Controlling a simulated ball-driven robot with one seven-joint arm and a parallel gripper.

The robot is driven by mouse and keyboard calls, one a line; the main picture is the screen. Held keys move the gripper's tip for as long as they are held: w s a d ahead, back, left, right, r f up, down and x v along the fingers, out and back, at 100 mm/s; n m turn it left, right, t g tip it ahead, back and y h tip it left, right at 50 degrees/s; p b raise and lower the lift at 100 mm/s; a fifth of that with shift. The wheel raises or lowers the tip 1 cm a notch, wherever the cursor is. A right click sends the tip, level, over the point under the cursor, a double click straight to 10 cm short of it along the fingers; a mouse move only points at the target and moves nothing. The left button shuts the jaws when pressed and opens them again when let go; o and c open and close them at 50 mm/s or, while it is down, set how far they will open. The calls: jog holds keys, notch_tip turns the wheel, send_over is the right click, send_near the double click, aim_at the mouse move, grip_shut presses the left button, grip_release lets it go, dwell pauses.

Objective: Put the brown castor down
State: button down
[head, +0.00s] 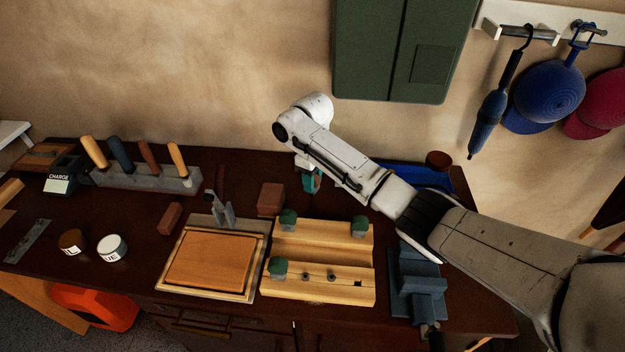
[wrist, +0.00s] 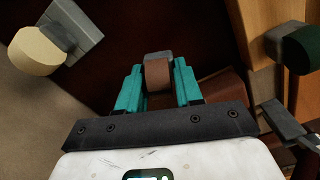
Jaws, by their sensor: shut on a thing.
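My gripper (head: 312,183) hangs above the back of the dark workbench, just right of a reddish-brown block. In the wrist view, the teal fingers of my gripper (wrist: 159,88) are closed on the brown castor (wrist: 158,76). The castor's brown wheel sits between the fingers, with its grey bracket at the far end. In the head view the castor cannot be made out. The wrist view does not clearly show whether the castor touches the bench.
A wooden fixture (head: 325,290) with green knobs stands in front. A blue tray (head: 412,176) lies partly behind my arm. The reddish-brown block (head: 271,198) stands close left. A cream wheel (wrist: 36,50) with a grey bracket shows at the wrist view's left. A blue-grey vise (head: 420,290) stands right.

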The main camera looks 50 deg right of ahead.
jog(key=shift+f, duration=0.35)
jog(key=shift+f, duration=0.1)
jog(key=c, duration=0.7)
grip_release()
jog(key=shift+c, duration=0.2)
notch_tip(320, 180, up, 12)
